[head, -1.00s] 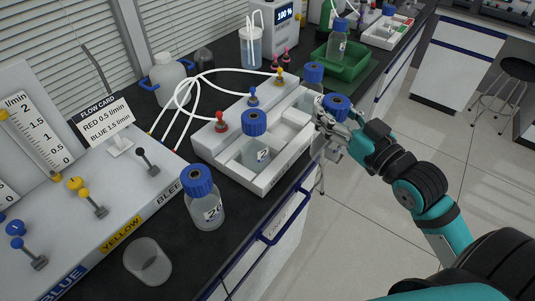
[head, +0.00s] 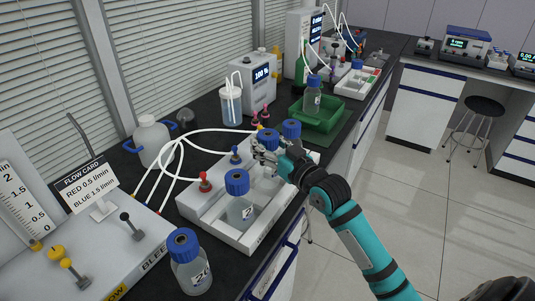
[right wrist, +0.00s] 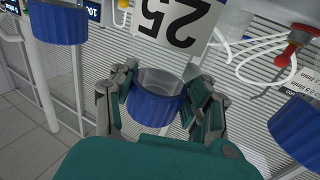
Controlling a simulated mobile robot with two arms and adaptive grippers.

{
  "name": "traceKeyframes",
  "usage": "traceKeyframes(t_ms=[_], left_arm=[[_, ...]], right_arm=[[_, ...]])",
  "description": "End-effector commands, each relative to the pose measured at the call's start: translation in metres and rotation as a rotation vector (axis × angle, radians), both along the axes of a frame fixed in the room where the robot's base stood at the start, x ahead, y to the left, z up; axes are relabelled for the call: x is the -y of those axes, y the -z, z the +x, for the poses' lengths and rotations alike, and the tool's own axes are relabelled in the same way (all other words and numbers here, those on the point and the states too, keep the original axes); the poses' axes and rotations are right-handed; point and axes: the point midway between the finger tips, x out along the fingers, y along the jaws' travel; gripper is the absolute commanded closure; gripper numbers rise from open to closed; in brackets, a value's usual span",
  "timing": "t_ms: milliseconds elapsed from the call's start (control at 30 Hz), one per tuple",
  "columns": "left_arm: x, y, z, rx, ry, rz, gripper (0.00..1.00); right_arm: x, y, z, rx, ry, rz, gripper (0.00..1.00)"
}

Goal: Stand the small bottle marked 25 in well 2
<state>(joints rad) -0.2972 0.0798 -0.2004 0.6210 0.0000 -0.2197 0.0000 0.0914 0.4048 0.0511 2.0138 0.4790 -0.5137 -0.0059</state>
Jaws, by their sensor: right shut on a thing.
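My right gripper (head: 270,153) is shut around the small clear bottle with a blue cap (head: 268,138). In the right wrist view this bottle (right wrist: 158,105) sits between the fingers, its label reading 25, upside down in the picture. The gripper holds it over the middle to far part of the white rack (head: 195,208); its lower part is hidden in the head view. One blue-capped bottle (head: 238,205) stands in the rack's near well. Another blue cap (head: 291,129) shows at the far end. Well numbers are not readable. My left gripper is not in view.
A blue-capped bottle (head: 188,268) stands on the dark bench before the rack. Red (head: 205,182) and blue (head: 236,155) tube fittings rise along the rack's back, with white tubes arching behind. A green tray (head: 322,118) holding a bottle (head: 312,97) is farther back.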

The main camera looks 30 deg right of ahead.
Motion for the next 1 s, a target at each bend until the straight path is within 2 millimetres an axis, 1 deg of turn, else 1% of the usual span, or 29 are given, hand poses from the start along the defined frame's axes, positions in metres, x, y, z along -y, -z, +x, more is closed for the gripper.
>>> traceKeyframes(t_ms=[100,233,633,667,800,833,1000], left_arm=[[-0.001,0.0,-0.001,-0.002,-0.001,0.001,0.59],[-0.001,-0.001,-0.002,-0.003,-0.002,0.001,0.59],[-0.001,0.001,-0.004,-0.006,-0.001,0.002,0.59],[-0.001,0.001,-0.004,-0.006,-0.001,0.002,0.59],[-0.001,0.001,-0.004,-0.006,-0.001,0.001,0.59],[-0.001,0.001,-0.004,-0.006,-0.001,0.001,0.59],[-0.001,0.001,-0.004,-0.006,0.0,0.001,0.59]], right_arm=[[-0.001,0.018,0.0,-0.006,0.0,0.003,1.0],[0.0,0.032,-0.001,-0.002,0.0,0.002,1.0],[0.0,0.037,-0.001,0.001,0.0,0.001,1.0],[0.0,0.037,-0.001,-0.001,0.0,0.001,0.5],[0.0,0.037,-0.001,-0.002,0.0,0.001,0.32],[0.0,0.037,-0.001,-0.002,0.0,0.001,0.29],[0.0,0.037,-0.001,-0.002,0.0,0.001,0.29]])
